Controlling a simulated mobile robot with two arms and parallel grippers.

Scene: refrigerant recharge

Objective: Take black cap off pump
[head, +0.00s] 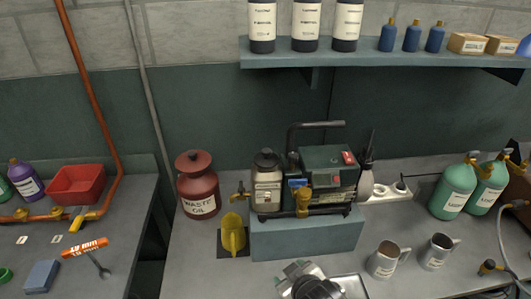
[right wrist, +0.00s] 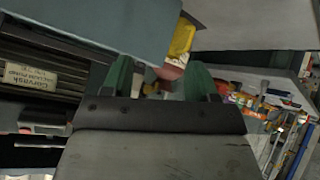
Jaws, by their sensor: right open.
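The pump (head: 328,172) stands on a blue-grey block (head: 300,240) in the middle of the bench in the head view. It has a dark body, a black carrying handle on top and a brass fitting in front. The black cap (head: 265,158) sits on top of the light, labelled reservoir (head: 268,190) at the pump's left end. My right gripper (right wrist: 160,78) shows in the right wrist view with its two green fingers apart. A blurred reddish thing shows between or beyond the fingers; I cannot tell what it is. My left gripper is not in view.
A waste oil can (head: 198,185) and a yellow object (head: 233,234) stand left of the pump. Two metal mugs, one of them a mug (head: 387,260), are at the front right. Green cylinders (head: 454,187) stand farther right.

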